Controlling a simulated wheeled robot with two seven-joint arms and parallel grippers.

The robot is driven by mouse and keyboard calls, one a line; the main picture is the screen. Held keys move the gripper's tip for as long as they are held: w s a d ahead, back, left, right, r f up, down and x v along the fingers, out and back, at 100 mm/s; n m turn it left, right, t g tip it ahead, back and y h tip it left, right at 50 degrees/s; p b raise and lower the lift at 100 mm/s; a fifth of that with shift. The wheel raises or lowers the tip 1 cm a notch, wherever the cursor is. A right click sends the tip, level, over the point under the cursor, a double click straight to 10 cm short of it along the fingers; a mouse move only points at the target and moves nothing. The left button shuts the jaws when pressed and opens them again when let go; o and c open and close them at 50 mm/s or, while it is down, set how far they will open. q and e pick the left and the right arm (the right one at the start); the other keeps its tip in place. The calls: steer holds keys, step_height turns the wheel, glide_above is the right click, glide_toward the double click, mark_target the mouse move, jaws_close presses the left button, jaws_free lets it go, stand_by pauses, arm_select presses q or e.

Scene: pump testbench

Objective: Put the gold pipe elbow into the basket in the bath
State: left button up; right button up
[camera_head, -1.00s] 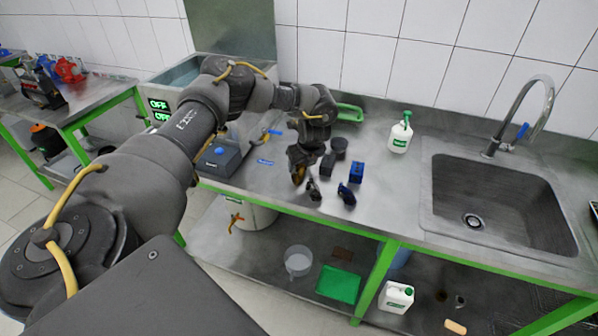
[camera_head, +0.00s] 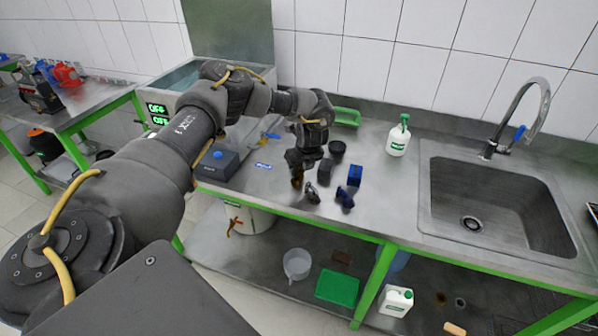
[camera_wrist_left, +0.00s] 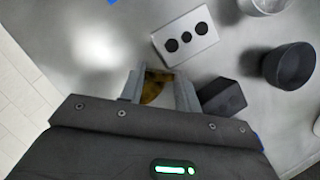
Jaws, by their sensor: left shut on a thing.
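My left gripper (camera_head: 298,176) is low over the steel counter, with its jaws shut on the gold pipe elbow (camera_head: 297,183). In the left wrist view the elbow (camera_wrist_left: 155,88) shows as a gold-brown piece between the two grey fingers (camera_wrist_left: 158,92); the fingers hide part of it. The bath (camera_head: 183,76) is the steel tank at the back left, with water in it and green "OFF" displays on its front. My left arm covers part of the bath, and I cannot make out the basket. My right gripper is not in view.
Close to the gripper are a metallic part (camera_head: 312,194), a dark blue part (camera_head: 345,198), a blue block (camera_head: 355,175) and a dark cup (camera_head: 337,149). A grey block with three holes (camera_wrist_left: 187,38) shows in the wrist view. A spray bottle (camera_head: 398,137) and a sink (camera_head: 490,205) are right.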

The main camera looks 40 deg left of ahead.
arm_select(q)
steer(key=shift+r+b, duration=0.4)
steer(key=shift+r, duration=0.2)
steer(key=s+d+f+v, duration=0.1)
steer(key=v, duration=0.9)
steer(key=s+d+r+n+g+h+b, duration=0.1)
steer(key=s+d+r+n+g+h, duration=0.1)
steer(key=s+d+n, duration=0.6)
steer(key=s+d+r+n+g+h+b, duration=0.1)
steer(key=s+d+n+g+h, duration=0.1)
steer(key=s+d+n+g, duration=0.2)
steer(key=s+d+n, duration=0.3)
steer(key=d+n, duration=0.4)
steer(key=n, duration=0.4)
steer(key=shift+s+d+r, duration=0.35)
steer(key=shift+s+r, duration=0.05)
steer(key=shift+d, duration=0.1)
